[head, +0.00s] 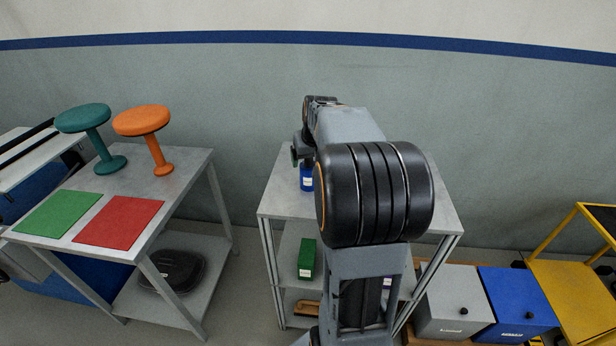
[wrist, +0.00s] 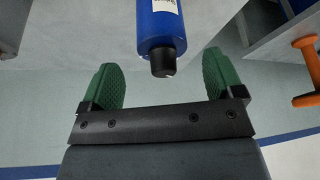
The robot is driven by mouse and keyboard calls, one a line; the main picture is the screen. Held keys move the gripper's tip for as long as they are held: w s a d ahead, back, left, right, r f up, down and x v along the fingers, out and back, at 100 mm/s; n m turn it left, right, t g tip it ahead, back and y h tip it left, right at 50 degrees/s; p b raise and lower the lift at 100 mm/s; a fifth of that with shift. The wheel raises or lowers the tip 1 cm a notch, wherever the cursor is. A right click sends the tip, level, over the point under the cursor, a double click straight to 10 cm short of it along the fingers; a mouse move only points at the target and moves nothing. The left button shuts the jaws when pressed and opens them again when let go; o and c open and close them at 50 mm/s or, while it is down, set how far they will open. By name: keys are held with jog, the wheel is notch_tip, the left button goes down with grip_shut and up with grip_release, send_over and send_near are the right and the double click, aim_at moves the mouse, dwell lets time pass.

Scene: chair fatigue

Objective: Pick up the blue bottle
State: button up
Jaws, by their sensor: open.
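The blue bottle (head: 306,178) with a white label stands on the grey shelf top (head: 280,203), partly hidden by my arm in the head view. In the wrist view the bottle (wrist: 160,30) shows at the top centre, its black cap pointing down the picture. My gripper (wrist: 161,62) is open, its two green fingers spread left and right of the cap, with gaps on both sides. I cannot tell how deep the bottle lies between the fingers. In the head view my gripper (head: 297,156) is just above and beside the bottle, mostly hidden by my arm.
A table on the left holds a teal stool (head: 83,118), an orange stool (head: 141,121), a green mat (head: 58,214) and a red mat (head: 119,222). Lower shelves hold a green box (head: 307,258). Grey (head: 455,302) and blue bins (head: 517,304) stand right, beside a yellow frame (head: 550,245).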

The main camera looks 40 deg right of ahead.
aim_at(308, 165)
jog(key=shift+w+x, duration=0.25)
jog(key=shift+x, duration=2.05)
jog(key=shift+r, duration=0.1)
jog(key=c, duration=1.2)
jog(key=shift+r, duration=0.1)
jog(key=shift+c, duration=0.5)
jog(key=shift+r, duration=0.1)
